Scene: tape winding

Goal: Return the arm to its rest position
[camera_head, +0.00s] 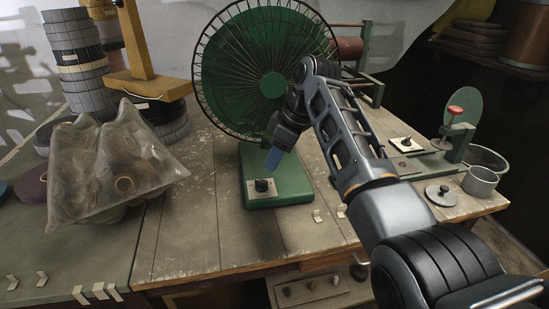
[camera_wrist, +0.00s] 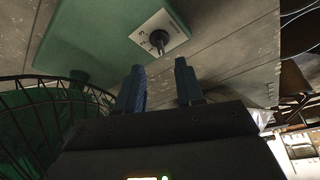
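My arm (camera_head: 345,135) reaches in from the lower right of the head view and bends down over the table in front of a green fan. My gripper (camera_head: 273,160) hangs just above the fan's green base (camera_head: 290,182), near its dark knob (camera_head: 262,185). In the wrist view my gripper (camera_wrist: 160,82) shows two blue fingers standing apart with nothing between them. The knob (camera_wrist: 158,40) on its pale plate lies beyond the fingertips, apart from them.
The fan's wire cage (camera_head: 225,75) stands close behind my gripper. A plastic bag of rolls (camera_head: 120,165) and a yellow stand (camera_head: 140,50) are at left. A green device (camera_head: 460,135), a metal cup (camera_head: 480,181) and a small disc (camera_head: 441,195) are at right. The front planks are mostly clear.

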